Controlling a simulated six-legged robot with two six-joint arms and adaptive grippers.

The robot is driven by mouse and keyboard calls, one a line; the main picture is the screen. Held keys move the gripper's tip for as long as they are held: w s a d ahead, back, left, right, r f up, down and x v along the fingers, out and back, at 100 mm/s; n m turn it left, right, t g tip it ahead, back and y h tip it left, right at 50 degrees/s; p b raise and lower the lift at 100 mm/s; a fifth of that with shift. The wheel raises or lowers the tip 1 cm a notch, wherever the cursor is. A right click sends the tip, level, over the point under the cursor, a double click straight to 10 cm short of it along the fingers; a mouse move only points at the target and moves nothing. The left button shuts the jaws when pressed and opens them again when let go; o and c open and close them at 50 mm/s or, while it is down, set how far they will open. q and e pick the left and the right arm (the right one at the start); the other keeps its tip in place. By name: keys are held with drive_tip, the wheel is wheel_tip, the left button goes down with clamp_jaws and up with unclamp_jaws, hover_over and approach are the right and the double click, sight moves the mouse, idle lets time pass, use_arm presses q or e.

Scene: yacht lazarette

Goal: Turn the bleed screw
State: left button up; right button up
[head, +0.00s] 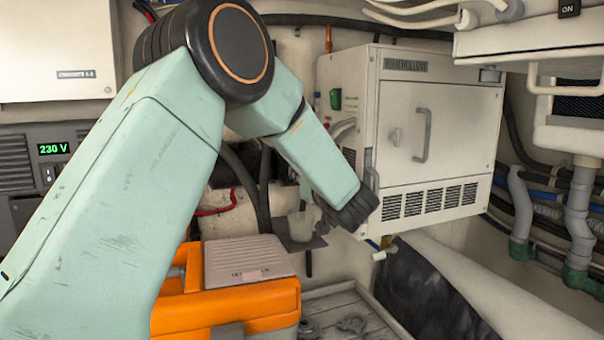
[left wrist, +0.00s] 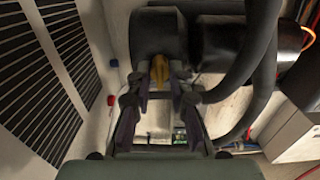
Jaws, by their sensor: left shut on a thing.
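My left gripper (left wrist: 160,82) shows in the left wrist view with its two dark fingers closed on a small yellow, brass-like piece, which looks like the bleed screw (left wrist: 160,66). The piece sits in front of a dark round body (left wrist: 158,35). In the head view my left arm reaches from the left to the near left side of a white vented cabinet (head: 440,125). The end of that arm hides the fingers and the screw there. How far the screw is turned cannot be seen. My right gripper is in neither view.
An orange case (head: 230,305) with a grey lid stands below my left arm. A small cup (head: 300,226) sits on a ledge behind it. Thick black hoses (left wrist: 255,70) run close to the right of the fingers. Pipes (head: 577,200) line the right wall.

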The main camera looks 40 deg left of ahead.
use_arm(q)
clamp_jaws()
drive_tip(key=shift+n, duration=0.3)
drive_tip(key=shift+f+n+b, duration=0.15)
drive_tip(key=shift+n+b, duration=5.3)
drive_tip(key=shift+n, duration=0.4)
drive_tip(key=shift+f+n+b, duration=0.2)
drive_tip(key=shift+n+b, duration=5.25)
drive_tip(key=shift+n, duration=0.45)
drive_tip(key=shift+f+n+b, duration=0.15)
drive_tip(key=shift+n+b, duration=5.3)
drive_tip(key=shift+n, duration=0.4)
